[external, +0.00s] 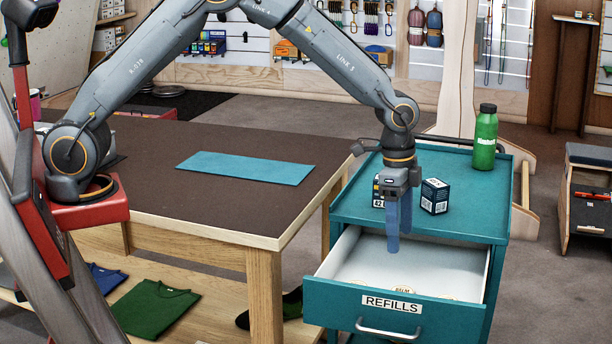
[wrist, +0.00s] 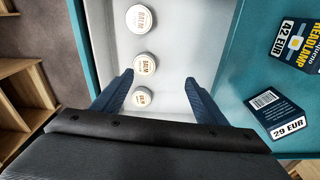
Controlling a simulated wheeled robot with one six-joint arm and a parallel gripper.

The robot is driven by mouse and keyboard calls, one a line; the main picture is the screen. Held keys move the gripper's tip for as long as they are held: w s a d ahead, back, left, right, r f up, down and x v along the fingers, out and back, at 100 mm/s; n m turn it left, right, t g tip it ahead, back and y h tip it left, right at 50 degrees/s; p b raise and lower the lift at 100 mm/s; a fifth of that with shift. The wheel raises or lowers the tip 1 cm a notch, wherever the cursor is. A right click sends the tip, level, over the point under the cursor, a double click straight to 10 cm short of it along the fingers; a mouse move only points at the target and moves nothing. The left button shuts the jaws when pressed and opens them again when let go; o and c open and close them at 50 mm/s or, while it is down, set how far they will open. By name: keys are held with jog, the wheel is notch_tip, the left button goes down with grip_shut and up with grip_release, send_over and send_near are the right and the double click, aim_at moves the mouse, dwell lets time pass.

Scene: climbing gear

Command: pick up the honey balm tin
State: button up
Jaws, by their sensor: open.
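Three round white tins lie in the open white drawer in the wrist view: a top one (wrist: 140,18), a middle one (wrist: 144,64) and a bottom one (wrist: 142,97). Their brown print seems to say BALM, but I cannot read which is honey. In the external view a tin (external: 403,290) shows just behind the drawer front, which hides most of it. My gripper (external: 398,240) points down over the drawer, open and empty. In the wrist view its fingers (wrist: 159,80) appear on either side of the middle and bottom tins, above them.
The drawer front (external: 345,296) is labelled REFILLS and belongs to a teal cabinet. On the cabinet top (external: 350,205) stand a green bottle (external: 484,140), a dark box (external: 434,196) and another box (external: 378,192) close behind my gripper. A brown table (external: 150,165) is at left.

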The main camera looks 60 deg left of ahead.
jog(key=w+d+f+m, duration=0.1)
jog(key=d, duration=0.2)
jog(key=w+d+f+m, duration=0.1)
jog(key=d, duration=0.3)
jog(key=w+d+f+m, duration=0.1)
jog(key=w+d, duration=0.1)
jog(key=d, duration=0.1)
jog(key=shift+d+f, duration=0.3)
jog(key=shift+d, duration=0.1)
jog(key=shift+w+d+f+m, duration=0.1)
jog(key=shift+d+f+m, duration=0.1)
jog(key=shift+d+m, duration=0.1)
jog(key=shift+w+d+f+p, duration=0.15)
jog(key=shift+f+p, duration=0.35)
jog(key=shift+f, duration=0.75)
jog(key=shift+w+d+f+p, duration=0.15)
jog(key=shift+f+p, duration=0.3)
jog(key=shift+f, duration=0.75)
jog(key=shift+w+d+f+p, duration=0.15)
jog(key=shift+f+p, duration=0.35)
jog(key=shift+f, duration=0.75)
jog(key=shift+a, duration=0.1)
jog(key=c, duration=1.2)
jog(key=shift+c, duration=0.2)
